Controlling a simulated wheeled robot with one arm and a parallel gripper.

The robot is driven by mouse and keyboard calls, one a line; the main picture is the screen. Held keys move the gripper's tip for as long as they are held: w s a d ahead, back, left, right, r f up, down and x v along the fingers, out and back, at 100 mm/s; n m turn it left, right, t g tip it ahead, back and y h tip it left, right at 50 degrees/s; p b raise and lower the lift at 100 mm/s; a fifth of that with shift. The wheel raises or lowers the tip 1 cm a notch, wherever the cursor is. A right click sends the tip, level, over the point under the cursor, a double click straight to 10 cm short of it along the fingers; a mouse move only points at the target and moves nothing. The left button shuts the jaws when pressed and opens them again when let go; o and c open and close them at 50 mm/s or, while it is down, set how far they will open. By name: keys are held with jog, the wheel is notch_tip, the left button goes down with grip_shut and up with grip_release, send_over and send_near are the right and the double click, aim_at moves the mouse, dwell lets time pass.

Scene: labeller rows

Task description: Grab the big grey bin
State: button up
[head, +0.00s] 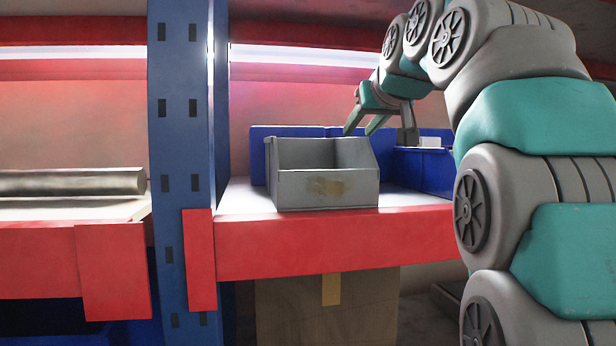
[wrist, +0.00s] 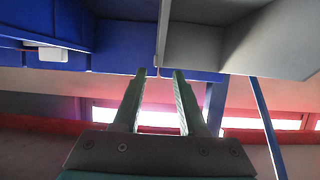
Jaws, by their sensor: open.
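The big grey bin (head: 325,190) stands upright on the red-edged shelf, its front wall marked with a worn brown patch. It looks empty, though its floor is mostly hidden. My gripper (head: 358,131) is open and empty, just above the bin's rear right rim, fingers pointing down and left. In the wrist view the grey bin (wrist: 205,45) fills the upper right. One of its wall edges lines up with the gap between my open fingertips (wrist: 160,72). I cannot tell whether the fingers touch the wall.
Blue bins (head: 420,168) stand behind and right of the grey bin; one holds a small white item. A blue upright (head: 180,150) stands left of the bin. A metal roll (head: 70,182) lies on the left shelf. A cardboard box (head: 330,310) is below.

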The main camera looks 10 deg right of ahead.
aim_at(350, 142)
jog(key=shift+p+x, duration=0.4)
jog(key=shift+x, duration=3.45)
jog(key=shift+d, duration=0.15)
grip_shut()
